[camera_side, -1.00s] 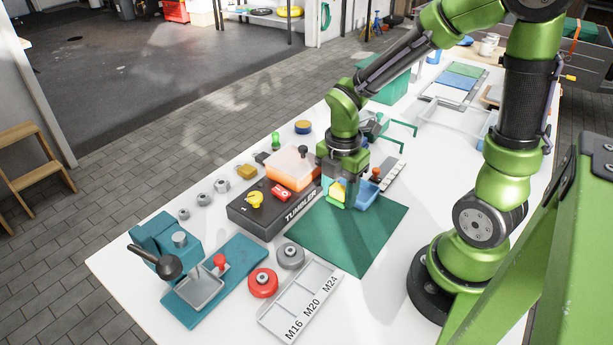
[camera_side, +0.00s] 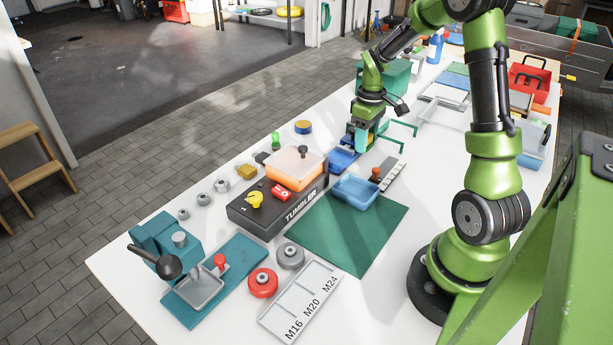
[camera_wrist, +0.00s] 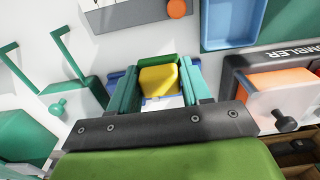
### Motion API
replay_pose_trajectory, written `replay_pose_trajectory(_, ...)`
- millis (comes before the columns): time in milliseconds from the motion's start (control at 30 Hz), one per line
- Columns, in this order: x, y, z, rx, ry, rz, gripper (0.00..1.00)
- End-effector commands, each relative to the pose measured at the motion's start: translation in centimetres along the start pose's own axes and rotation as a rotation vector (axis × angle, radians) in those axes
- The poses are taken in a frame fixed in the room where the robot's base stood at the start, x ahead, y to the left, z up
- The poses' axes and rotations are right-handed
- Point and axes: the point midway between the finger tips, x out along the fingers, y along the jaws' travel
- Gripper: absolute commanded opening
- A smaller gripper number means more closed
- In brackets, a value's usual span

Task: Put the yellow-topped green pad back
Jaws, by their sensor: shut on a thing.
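The green pad with the yellow top (camera_wrist: 158,79) is between the two teal fingers of my gripper (camera_wrist: 159,88) in the wrist view, yellow side facing the camera. My gripper is shut on it. In the side view my gripper (camera_side: 360,146) points down over the far part of the bench, above or beside a low blue holder (camera_side: 342,160). The fingers mostly hide the pad there. I cannot tell whether the pad touches the holder.
A blue tray (camera_side: 356,192) stands on the green mat (camera_side: 345,237). The black TUMBLER unit (camera_side: 262,214) with its orange-clear box (camera_side: 296,168) is to the left. A green-handled frame (camera_side: 401,126) and a grey strip (camera_side: 389,173) lie close on the right.

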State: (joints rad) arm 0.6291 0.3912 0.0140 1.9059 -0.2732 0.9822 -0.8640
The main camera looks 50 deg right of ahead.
Motion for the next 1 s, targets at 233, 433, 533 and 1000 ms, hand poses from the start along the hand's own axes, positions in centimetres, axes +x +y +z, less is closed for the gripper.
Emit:
replay_pose_trajectory(233,3.5,-0.1,0.0,-0.004,-0.001,-0.001,0.19)
replay_pose_trajectory(433,6.2,-0.1,0.0,-0.004,-0.003,-0.003,0.19)
replay_pose_trajectory(533,7.1,-0.1,0.0,-0.005,-0.001,-0.001,0.19)
replay_pose_trajectory(1000,7.6,-0.1,0.0,-0.005,0.000,-0.001,0.57)
